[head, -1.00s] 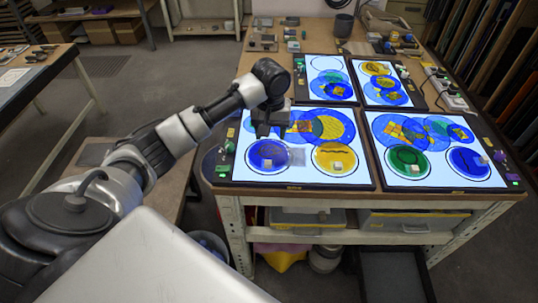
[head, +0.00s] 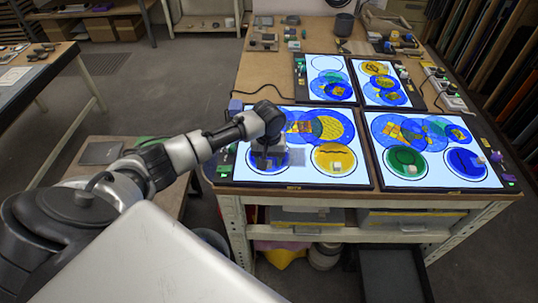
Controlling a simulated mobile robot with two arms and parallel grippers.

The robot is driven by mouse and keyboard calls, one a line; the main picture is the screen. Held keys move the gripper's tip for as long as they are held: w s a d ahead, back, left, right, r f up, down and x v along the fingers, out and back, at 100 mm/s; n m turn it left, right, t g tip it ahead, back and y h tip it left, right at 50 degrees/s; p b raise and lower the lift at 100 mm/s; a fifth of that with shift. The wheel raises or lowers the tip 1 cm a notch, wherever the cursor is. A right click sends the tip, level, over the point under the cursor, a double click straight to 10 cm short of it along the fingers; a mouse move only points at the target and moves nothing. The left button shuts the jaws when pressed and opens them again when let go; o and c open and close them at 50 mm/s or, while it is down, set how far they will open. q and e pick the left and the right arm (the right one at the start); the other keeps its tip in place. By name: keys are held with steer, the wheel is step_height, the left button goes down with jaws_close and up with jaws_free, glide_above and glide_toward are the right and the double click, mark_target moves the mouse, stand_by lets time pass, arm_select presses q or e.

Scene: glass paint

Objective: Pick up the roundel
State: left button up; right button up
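Several painted glass roundels lie on the lit panels. On the near left panel (head: 240,176), a blue roundel (head: 288,160) is partly hidden by my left gripper (head: 268,162), which points down over it. I cannot tell whether the fingertips touch it or whether they are open or shut. A yellow roundel (head: 326,150) lies to its right. On the near right panel (head: 437,182) are a green roundel (head: 401,156) and a blue roundel (head: 461,163). My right gripper is not in view. The frames do not show which roundel is meant.
Overlapping blue and yellow discs (head: 325,127) lie behind the near roundels. Two smaller lit panels stand farther back, one with a yellow roundel (head: 378,68). A dark cup (head: 344,24) and small tools are at the back. The workbench (head: 266,78) has bare wood at left.

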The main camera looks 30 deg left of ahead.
arm_select(q)
steer(key=c, duration=0.9)
jaws_close()
steer(key=shift+r, duration=0.15)
